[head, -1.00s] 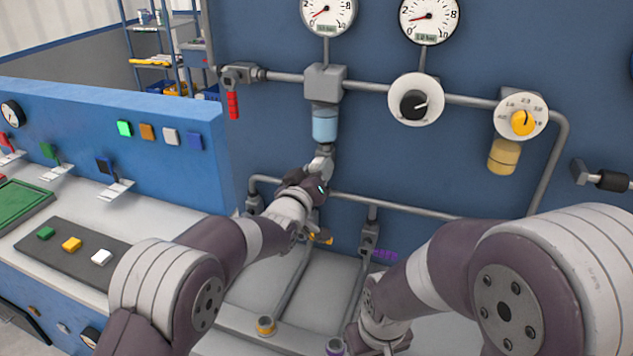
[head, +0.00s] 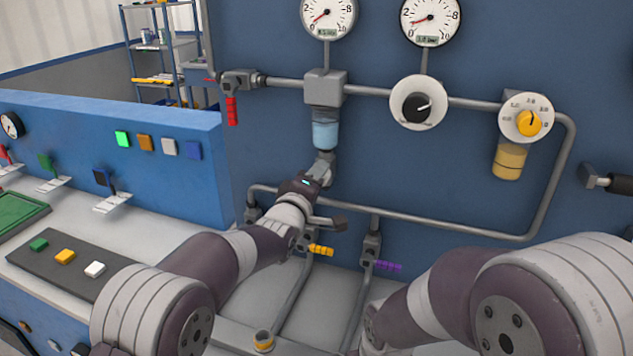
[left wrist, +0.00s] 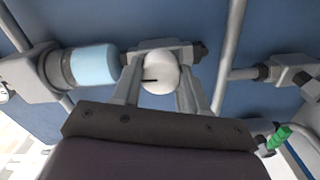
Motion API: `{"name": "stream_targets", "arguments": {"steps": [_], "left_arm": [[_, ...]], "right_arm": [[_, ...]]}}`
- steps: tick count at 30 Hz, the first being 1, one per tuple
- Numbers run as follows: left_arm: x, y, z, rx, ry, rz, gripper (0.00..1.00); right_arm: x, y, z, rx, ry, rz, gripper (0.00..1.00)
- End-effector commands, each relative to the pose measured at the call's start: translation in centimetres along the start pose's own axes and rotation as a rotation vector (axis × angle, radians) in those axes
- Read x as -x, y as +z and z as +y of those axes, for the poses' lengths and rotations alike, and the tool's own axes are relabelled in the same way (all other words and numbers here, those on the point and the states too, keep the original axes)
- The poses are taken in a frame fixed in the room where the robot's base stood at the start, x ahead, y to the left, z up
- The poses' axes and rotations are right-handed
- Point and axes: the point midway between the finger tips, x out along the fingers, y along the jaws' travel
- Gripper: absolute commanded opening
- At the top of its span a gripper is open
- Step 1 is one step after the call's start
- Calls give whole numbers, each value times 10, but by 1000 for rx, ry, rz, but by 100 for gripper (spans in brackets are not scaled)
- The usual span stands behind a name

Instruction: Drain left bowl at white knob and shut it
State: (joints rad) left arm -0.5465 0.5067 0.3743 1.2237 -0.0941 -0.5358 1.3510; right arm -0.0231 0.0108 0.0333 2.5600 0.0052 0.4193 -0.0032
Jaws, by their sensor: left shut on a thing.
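The left bowl (head: 325,132) hangs under a grey block on the blue wall panel, light blue low down and greyer above. It also shows in the left wrist view (left wrist: 95,67), lying sideways in the picture. The white knob (left wrist: 160,74) is a round piece with a dark mark, beside the bowl's end. My left gripper (left wrist: 160,88) has one finger on each side of the knob and is shut on it. In the head view my left gripper (head: 318,176) is just below the bowl and hides the knob.
The right bowl (head: 509,160), yellowish, hangs under a yellow dial. A black dial (head: 417,106) sits between the bowls. A grey pipe runs just below my left gripper, with orange (head: 321,250) and purple (head: 388,267) handles under it. A red handle (head: 232,110) hangs left.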

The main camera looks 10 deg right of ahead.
Motion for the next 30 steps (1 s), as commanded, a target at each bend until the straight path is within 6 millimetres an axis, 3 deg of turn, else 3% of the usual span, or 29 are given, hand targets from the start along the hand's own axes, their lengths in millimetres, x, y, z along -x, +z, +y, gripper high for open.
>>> {"name": "stream_targets", "arguments": {"steps": [20,21,23,30], "left_arm": [[0,-1,1,57,2,3,13],[0,-1,1,57,2,3,53],[0,-1,1,56,2,2,69],[0,-1,0,55,1,1,69]], "right_arm": [[-2,0,0,0,0,0,43],[-2,0,0,0,0,0,43],[-2,0,0,0,0,0,43],[-2,0,0,0,0,0,43]]}}
